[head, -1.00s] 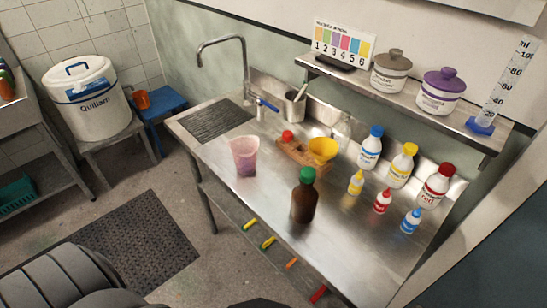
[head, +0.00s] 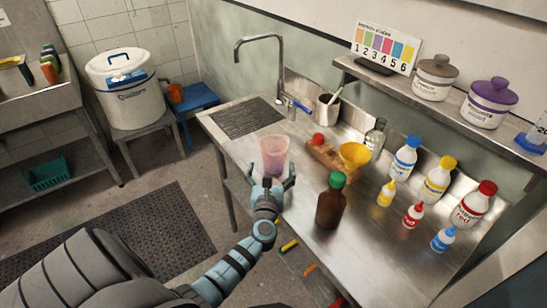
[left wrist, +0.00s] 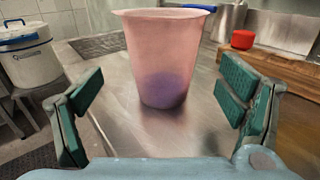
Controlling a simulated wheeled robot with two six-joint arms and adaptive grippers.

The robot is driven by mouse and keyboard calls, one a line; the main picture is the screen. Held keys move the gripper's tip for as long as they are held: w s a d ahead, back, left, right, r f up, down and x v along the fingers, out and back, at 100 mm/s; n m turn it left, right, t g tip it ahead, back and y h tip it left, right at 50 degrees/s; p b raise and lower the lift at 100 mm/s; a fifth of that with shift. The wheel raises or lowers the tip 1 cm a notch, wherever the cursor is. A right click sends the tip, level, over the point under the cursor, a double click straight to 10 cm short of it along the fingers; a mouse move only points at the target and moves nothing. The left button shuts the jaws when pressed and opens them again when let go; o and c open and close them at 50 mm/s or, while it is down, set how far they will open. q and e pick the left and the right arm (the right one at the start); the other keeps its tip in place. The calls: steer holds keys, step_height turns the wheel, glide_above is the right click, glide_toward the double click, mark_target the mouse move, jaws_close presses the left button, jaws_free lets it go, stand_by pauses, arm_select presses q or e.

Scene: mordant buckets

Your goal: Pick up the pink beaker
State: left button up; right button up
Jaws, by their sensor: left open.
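The pink beaker (head: 274,154) is translucent, with purple contents low inside, and stands upright on the steel counter (head: 345,254). My left gripper (head: 272,186) is at the counter's front edge, just in front of the beaker. In the left wrist view the beaker (left wrist: 166,58) stands upright beyond and between the spread green finger pads of the left gripper (left wrist: 158,112). The gripper is open and empty, with clear room on both sides of the beaker. My right gripper does not show.
A brown bottle with a green cap (head: 331,202) stands right of my left gripper. A wooden block (head: 322,151) with a yellow funnel (head: 354,155) lies behind and right of the beaker. Several capped bottles stand farther right. A tap (head: 262,40) rises behind.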

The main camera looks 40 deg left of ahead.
mark_target(274, 147)
arm_select(q)
steer(key=x, duration=0.6)
steer(key=shift+d+r, duration=0.15)
steer(key=shift+r, duration=0.25)
steer(key=c, duration=1.3)
